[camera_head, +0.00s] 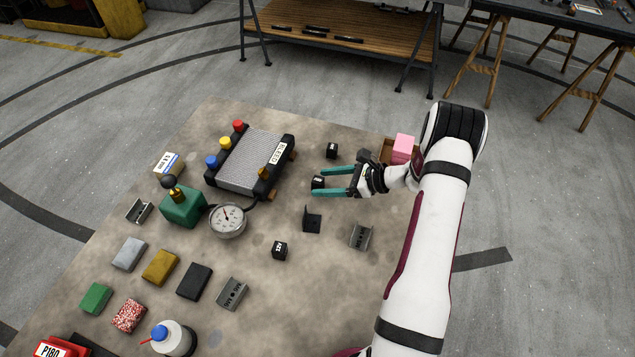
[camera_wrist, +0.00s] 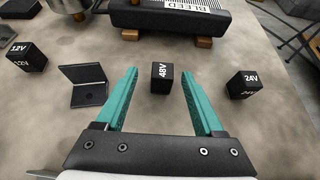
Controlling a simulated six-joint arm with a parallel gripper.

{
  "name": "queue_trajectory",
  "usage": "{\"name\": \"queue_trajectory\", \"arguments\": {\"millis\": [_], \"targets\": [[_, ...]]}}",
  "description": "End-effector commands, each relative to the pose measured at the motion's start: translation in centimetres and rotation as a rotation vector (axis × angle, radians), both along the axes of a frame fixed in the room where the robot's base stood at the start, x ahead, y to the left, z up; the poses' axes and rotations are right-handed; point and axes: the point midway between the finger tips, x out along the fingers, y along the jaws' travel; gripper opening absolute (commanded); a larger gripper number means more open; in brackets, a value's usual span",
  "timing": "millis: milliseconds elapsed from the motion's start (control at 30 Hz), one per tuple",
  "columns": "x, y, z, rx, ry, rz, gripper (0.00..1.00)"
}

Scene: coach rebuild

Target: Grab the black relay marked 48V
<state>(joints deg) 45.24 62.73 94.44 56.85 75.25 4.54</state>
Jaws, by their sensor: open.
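The black relay marked 48V (camera_wrist: 161,83) stands upright on the table in the wrist view, label facing me. My gripper (camera_wrist: 160,72) is open, with one teal finger on each side of the relay and a gap on both sides. In the head view my gripper (camera_head: 311,181) reaches in from the right, and the relay (camera_head: 318,183) shows between the fingertips. Two similar black cubes stand apart from it: one marked 24V (camera_wrist: 242,86) to the right and one marked 12V (camera_wrist: 27,58) to the left in the wrist view.
A black bracket (camera_wrist: 84,85) stands left of my fingers. A finned block marked BLEED (camera_head: 255,160) lies beyond the fingertips. A gauge (camera_head: 228,220) and green block (camera_head: 183,208) stand further left. A pink block (camera_head: 403,148) is beside my wrist. Bare table lies around the relay.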

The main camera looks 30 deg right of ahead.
Motion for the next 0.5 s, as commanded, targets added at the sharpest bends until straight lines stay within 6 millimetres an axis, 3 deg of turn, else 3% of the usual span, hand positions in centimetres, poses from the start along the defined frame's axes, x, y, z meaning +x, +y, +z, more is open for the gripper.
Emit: {"name": "queue_trajectory", "arguments": {"millis": [233,500], "targets": [[3.2,2.8,-1.6,0.001,0.001,0.004,0.70],[3.8,3.4,-2.1,0.000,0.000,0.001,0.70]]}}
